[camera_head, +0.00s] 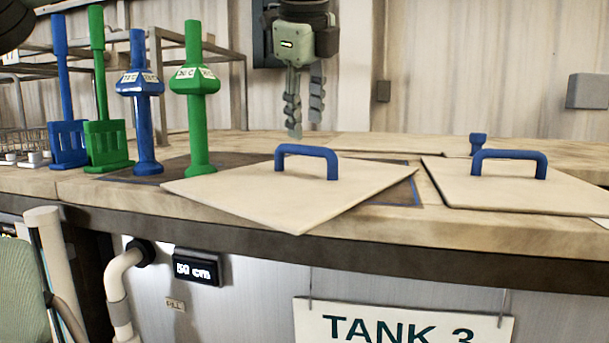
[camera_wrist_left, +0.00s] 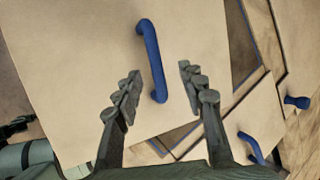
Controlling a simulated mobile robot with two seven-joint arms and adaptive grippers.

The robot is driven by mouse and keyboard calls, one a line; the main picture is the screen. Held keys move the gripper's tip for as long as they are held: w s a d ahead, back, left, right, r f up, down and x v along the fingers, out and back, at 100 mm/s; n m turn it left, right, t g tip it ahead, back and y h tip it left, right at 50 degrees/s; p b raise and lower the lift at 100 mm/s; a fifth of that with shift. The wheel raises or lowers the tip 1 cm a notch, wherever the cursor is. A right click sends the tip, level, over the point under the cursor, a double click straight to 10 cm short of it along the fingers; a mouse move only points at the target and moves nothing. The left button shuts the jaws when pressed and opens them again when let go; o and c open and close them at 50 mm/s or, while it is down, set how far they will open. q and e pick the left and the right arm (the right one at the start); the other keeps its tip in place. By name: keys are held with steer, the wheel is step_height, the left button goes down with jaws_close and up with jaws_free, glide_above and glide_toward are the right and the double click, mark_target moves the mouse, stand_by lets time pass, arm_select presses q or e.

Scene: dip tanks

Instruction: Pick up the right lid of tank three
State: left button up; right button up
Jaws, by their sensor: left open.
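Two pale square lids with blue bar handles lie on the counter above the TANK 3 sign (camera_head: 405,322). The left lid (camera_head: 235,190) lies turned askew over a dark, blue-edged opening; its handle (camera_head: 308,151) stands up. The right lid (camera_head: 500,193) lies flat, with its own handle (camera_head: 510,156). My left gripper (camera_head: 305,118) hangs open, fingers down, above and behind the left lid's handle. In the left wrist view a lid (camera_wrist_left: 75,70) fills the left side, and its handle (camera_wrist_left: 152,60) shows between the open fingers (camera_wrist_left: 157,85), not gripped. My right gripper is not seen.
Blue and green tools (camera_head: 195,100) stand upright left of the lids. Another blue handle (camera_head: 478,142) shows farther back. A wire rack (camera_head: 150,50) is at the back left. A pipe (camera_head: 120,290) and a small display (camera_head: 197,268) are on the front below the counter edge.

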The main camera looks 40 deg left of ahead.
mark_target(304, 146)
arm_select(q)
steer(key=shift+x, duration=1)
steer(key=x, duration=0.3)
steer(key=p+x, duration=0.1)
steer(key=x, duration=0.1)
steer(key=shift+s+d+f, duration=0.1)
steer(key=shift+s, duration=0.2)
jaws_close()
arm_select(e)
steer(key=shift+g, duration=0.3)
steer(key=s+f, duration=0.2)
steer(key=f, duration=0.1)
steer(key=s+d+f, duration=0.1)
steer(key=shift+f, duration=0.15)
